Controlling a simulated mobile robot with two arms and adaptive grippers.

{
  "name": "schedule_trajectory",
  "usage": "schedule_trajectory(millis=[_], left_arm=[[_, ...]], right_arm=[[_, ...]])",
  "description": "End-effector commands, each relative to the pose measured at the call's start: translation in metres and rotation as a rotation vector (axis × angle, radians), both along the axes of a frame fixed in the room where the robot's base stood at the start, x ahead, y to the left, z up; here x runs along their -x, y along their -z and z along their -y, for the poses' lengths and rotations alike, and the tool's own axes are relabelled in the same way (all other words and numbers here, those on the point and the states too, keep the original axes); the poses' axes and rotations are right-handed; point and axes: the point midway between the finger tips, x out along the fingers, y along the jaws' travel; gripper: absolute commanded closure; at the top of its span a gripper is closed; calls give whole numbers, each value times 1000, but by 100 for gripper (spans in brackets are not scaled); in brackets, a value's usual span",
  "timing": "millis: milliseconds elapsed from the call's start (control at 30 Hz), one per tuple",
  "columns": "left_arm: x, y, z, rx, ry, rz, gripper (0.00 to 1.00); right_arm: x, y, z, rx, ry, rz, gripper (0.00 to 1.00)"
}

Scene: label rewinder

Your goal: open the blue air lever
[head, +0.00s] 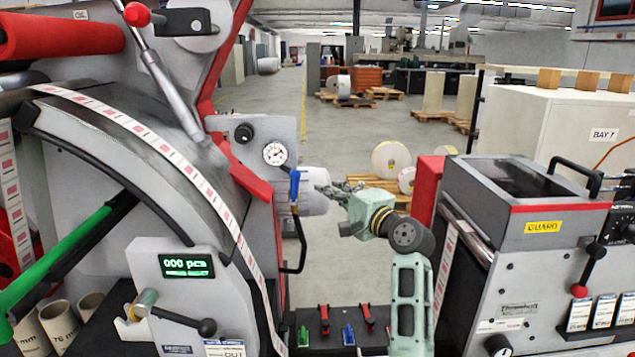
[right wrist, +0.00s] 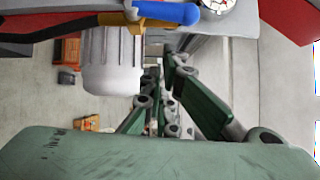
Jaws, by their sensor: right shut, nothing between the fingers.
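The blue air lever (head: 295,186) stands upright on a brass valve below the round gauge (head: 275,153), on the right side of the grey rewinder. In the right wrist view the blue lever (right wrist: 168,12) lies across the top edge, beside the brass fitting (right wrist: 112,18). My right gripper (head: 326,190) is just right of the lever in the head view, at about its height, with its fingers pointing left. Its fingers (right wrist: 158,112) are shut with nothing between them, and the lever appears apart from them. My left gripper is out of view.
A white-grey cylinder (head: 314,204) sits behind the lever. A black bent pipe (head: 301,252) runs below it. The red guard edge (head: 246,178) is to its left. A grey guarded machine (head: 540,260) stands right of my arm. Small red-handled clamps (head: 324,316) lie below.

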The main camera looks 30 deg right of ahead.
Motion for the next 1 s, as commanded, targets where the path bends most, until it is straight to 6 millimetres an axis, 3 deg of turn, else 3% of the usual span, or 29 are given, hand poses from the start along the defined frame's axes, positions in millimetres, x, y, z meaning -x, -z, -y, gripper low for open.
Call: schedule_trajectory(millis=[33,233,1000], left_arm=[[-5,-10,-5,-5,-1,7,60],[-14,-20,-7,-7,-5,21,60],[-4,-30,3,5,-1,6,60]], right_arm=[[-6,-5,-10,-5,-4,-1,100],[-19,-4,-24,-2,-2,-1,100],[-30,-9,-37,0,-1,0,100]])
